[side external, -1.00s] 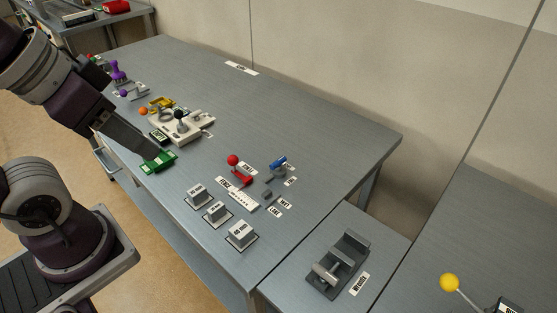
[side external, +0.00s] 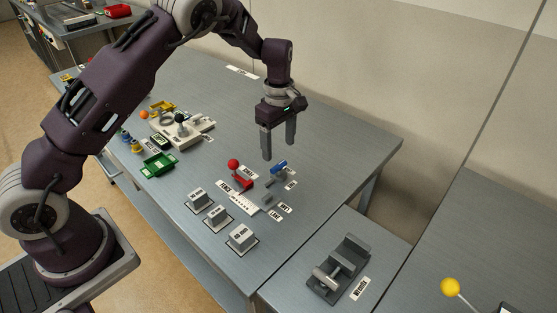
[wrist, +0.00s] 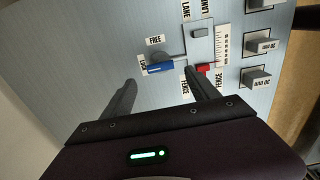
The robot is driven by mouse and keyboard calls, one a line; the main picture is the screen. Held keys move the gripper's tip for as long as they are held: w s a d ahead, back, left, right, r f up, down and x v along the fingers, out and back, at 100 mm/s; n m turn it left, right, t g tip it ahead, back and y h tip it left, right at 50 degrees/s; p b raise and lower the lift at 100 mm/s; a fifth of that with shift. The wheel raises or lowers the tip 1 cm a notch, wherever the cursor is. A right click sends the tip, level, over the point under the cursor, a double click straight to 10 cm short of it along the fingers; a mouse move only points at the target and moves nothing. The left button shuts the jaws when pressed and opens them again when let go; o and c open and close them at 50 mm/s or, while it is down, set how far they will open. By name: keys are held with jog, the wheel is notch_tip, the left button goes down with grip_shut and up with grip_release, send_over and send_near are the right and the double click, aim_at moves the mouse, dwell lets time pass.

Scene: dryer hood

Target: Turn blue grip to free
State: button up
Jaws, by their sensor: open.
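The blue grip (side external: 279,166) sits on a small grey mount on the grey table, right of the red-knobbed lever. In the wrist view the blue grip (wrist: 160,70) lies roughly crosswise, its left end near a small label (wrist: 142,65) that I cannot read surely. The FREE label (wrist: 155,40) is a little above the grip in that view. My gripper (side external: 279,153) points down, open and empty, above and just behind the blue grip. In the wrist view its fingers (wrist: 161,77) stand apart, either side of the grip, not visibly touching it.
The red-knobbed FENCE lever (side external: 233,162) stands close to the left, its red part (wrist: 203,69) near my right finger in the wrist view. A grey vise-like fixture (side external: 340,268) is at right. The table behind is clear.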

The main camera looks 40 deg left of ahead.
aim_at(279, 165)
notch_tip(279, 165, down, 6)
jog(key=shift+r, duration=0.1)
jog(key=c, duration=1.4)
